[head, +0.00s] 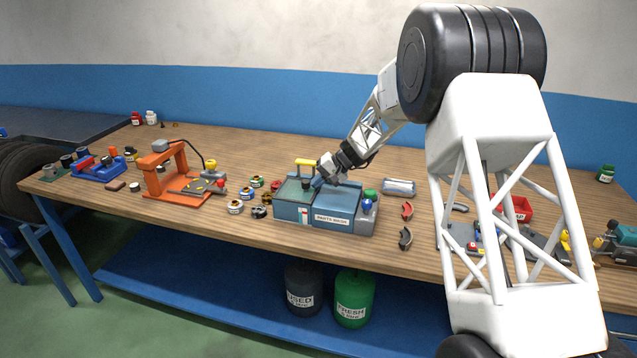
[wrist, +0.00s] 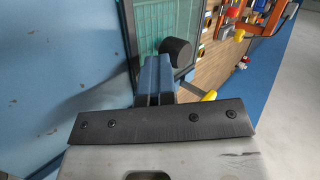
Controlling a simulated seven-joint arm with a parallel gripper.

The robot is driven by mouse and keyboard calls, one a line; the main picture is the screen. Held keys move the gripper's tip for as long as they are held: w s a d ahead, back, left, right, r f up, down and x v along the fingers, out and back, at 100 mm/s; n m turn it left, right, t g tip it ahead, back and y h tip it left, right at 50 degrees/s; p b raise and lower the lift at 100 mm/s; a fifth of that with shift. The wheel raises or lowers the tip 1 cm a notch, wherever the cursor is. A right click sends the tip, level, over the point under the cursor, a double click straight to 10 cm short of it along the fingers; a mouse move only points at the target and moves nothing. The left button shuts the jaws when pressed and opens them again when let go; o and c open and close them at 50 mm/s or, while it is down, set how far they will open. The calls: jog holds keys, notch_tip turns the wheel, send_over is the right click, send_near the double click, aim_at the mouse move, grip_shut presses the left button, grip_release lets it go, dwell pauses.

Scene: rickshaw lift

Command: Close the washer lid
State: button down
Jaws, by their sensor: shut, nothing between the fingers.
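The washer (head: 338,219) is a teal-blue box labelled "PARTS WASH" near the front edge of the workbench. Its left section (head: 292,190) has a teal top, and its right section has a flat blue top (head: 338,200). A yellow bar (head: 305,161) stands raised above the left section. I cannot tell for sure which part is the lid or how far open it is. My gripper (head: 318,182) is low over the middle of the washer, its fingers shut and empty. In the wrist view the fingers (wrist: 153,75) point toward a teal grid surface (wrist: 165,25); contact is unclear.
Several small jars (head: 235,206) stand left of the washer, and an orange press (head: 170,178) is farther left. The bench (head: 260,150) behind is mostly clear.

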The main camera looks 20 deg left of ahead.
jog(key=shift+a, duration=0.35)
jog(key=shift+w+d, duration=0.1)
jog(key=shift+d, duration=0.3)
jog(key=d, duration=0.3)
jog(key=shift+w+d, duration=0.2)
jog(key=shift+w, duration=0.2)
jog(key=v, duration=1)
jog(key=shift+d, duration=0.2)
